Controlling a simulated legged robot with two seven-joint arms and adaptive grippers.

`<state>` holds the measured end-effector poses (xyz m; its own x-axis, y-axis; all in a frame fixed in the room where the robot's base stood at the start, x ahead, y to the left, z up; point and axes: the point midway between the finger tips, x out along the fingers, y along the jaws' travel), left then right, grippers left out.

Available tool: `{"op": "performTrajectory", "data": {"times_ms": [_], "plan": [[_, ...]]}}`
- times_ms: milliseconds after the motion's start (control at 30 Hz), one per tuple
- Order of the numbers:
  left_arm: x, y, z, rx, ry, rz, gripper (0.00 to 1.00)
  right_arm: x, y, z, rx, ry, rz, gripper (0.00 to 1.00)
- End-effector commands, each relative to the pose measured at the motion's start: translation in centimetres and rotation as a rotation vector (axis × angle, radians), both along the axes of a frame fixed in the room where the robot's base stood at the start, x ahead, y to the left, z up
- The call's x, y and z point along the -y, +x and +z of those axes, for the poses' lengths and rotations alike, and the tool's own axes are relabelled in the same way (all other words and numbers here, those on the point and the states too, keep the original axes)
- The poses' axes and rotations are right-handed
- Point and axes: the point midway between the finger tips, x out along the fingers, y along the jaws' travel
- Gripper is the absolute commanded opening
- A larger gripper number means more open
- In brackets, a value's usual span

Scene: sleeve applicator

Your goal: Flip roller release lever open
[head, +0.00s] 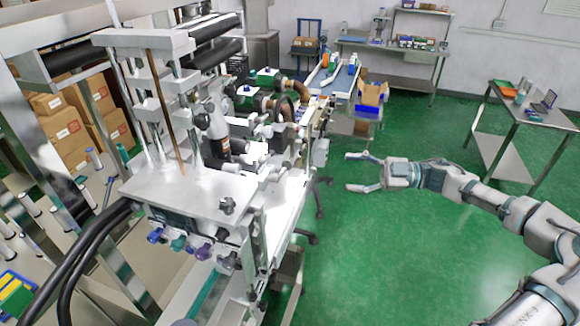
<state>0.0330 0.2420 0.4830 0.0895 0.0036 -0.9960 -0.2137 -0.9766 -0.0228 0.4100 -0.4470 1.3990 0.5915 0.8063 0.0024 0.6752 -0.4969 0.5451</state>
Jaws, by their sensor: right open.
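The sleeve applicator (190,190) is a tall metal machine filling the left and centre of the head view. Black rollers (213,53) show near its top, and several coloured knobs (203,252) line its lower front. I cannot make out for certain which small part is the roller release lever. My right gripper (354,172) is open and empty, its two fingers pointing left toward the machine. It appears over the green floor to the right of the machine, apart from it. My left gripper does not show.
Stacked cardboard boxes (75,105) are behind the machine frame at left. Black hoses (82,250) curve at lower left. A steel table (510,108) with a laptop stands at right, and a workbench (395,48) is at the back. Green floor (400,270) is clear below my right arm.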

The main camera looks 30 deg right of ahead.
Motion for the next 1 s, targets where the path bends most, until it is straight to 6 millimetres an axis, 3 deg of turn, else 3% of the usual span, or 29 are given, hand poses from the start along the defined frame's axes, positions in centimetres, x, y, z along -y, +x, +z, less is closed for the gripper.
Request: {"op": "performTrajectory", "data": {"times_ms": [300, 400, 733, 1000], "plan": [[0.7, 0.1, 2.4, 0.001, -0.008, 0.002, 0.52, -7.0, 4.2, 0.5, -0.006, -0.002, 0.004, 0.68], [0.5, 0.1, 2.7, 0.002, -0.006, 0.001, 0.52, -8.3, 5.3, 0.3, -0.007, -0.001, 0.003, 0.68], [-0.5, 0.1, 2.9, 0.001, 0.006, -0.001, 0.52, -10.9, 8.0, 0.0, -0.005, 0.003, -0.001, 0.68], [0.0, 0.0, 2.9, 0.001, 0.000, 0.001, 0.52, -12.4, 9.0, 0.1, -0.003, 0.004, 0.000, 0.68]]}}
